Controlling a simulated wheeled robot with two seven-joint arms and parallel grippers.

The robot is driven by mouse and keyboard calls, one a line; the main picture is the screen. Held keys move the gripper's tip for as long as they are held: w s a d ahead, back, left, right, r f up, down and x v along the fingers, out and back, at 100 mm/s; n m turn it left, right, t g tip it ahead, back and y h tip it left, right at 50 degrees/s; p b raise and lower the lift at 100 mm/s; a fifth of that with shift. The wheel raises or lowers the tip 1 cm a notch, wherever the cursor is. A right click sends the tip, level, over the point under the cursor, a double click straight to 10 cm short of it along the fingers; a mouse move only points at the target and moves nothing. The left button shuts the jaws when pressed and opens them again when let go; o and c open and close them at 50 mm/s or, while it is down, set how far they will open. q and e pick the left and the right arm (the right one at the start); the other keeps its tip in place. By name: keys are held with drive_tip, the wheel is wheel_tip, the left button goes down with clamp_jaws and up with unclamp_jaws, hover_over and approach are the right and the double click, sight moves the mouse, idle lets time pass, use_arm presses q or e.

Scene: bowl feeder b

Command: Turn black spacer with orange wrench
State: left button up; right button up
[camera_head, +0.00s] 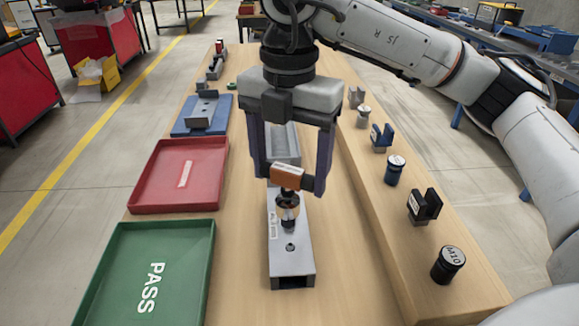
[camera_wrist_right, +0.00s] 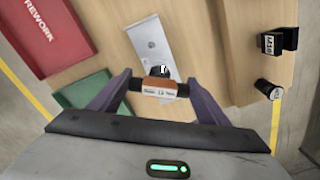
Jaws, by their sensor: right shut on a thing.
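My right gripper (camera_head: 291,183) points down over the table and is shut on the orange wrench (camera_head: 286,175), with one purple finger at each end. The wrench has a white label and also shows between the fingers in the right wrist view (camera_wrist_right: 159,87). The black spacer (camera_head: 289,216) stands upright on a long grey metal fixture (camera_head: 291,262), directly below the wrench. The wrench covers its top, so I cannot tell how far they are engaged. In the right wrist view the spacer's dark part (camera_wrist_right: 158,71) shows just beyond the wrench. My left gripper is not in view.
A green PASS tray (camera_head: 205,262) and a red tray (camera_head: 135,200) lie left of the fixture. A blue plate (camera_head: 182,128) is farther back. On the raised right ledge stand several small parts, including a black M10 cylinder (camera_head: 448,265) and a black forked part (camera_head: 424,206).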

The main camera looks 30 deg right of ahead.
drive_tip(key=shift+f+b, duration=0.85)
drive_tip(key=shift+f, duration=0.15)
idle(0.6)
idle(0.3)
drive_tip(key=shift+m, duration=1.1)
drive_tip(key=shift+s+m, duration=0.1)
drive_tip(key=shift+m, duration=1.1)
drive_tip(key=shift+s+m, duration=0.1)
drive_tip(key=shift+m, duration=1)
